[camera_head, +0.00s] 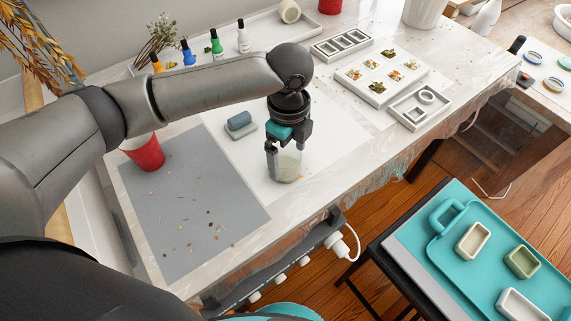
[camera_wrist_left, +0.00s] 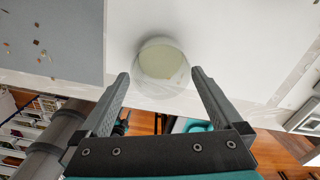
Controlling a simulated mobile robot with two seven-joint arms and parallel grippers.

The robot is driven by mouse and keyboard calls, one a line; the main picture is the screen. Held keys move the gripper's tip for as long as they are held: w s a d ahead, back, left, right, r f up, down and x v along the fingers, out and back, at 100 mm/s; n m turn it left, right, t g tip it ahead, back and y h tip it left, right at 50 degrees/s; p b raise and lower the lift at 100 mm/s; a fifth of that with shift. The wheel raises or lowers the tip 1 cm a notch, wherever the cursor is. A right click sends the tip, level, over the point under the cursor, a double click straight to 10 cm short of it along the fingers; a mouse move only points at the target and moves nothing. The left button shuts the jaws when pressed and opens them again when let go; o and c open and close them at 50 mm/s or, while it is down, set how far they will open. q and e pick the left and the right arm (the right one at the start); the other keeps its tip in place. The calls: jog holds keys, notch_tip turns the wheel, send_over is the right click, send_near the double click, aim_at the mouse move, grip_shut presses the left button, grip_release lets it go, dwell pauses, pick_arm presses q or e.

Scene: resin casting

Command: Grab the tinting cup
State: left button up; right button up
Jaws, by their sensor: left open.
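The tinting cup (camera_head: 285,166) looks like a clear cup with a pale yellowish content, standing upright on the white sheet near the front edge of the table. My left gripper (camera_head: 283,150) is above it and pointing down, its fingers reaching around the cup's upper part. In the left wrist view the cup (camera_wrist_left: 161,67) lies just ahead of and between the two open fingers (camera_wrist_left: 159,75), with a gap on either side. My right gripper is in neither view.
A red cup (camera_head: 148,155) stands on the grey mat (camera_head: 158,200) to the left. A blue-grey block (camera_head: 239,121) lies behind the cup. Small dye bottles (camera_head: 216,45) stand at the back. Molds (camera_head: 381,76) lie to the right. A teal tray (camera_head: 480,285) sits lower right.

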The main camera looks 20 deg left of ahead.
aim_at(287, 163)
pick_arm(q)
notch_tip(287, 163, down, 4)
jog(key=shift+w+a+b, duration=0.1)
jog(key=shift+a+b, duration=0.05)
jog(key=shift+b, duration=0.2)
jog(key=c, duration=1.2)
jog(key=shift+r, duration=0.2)
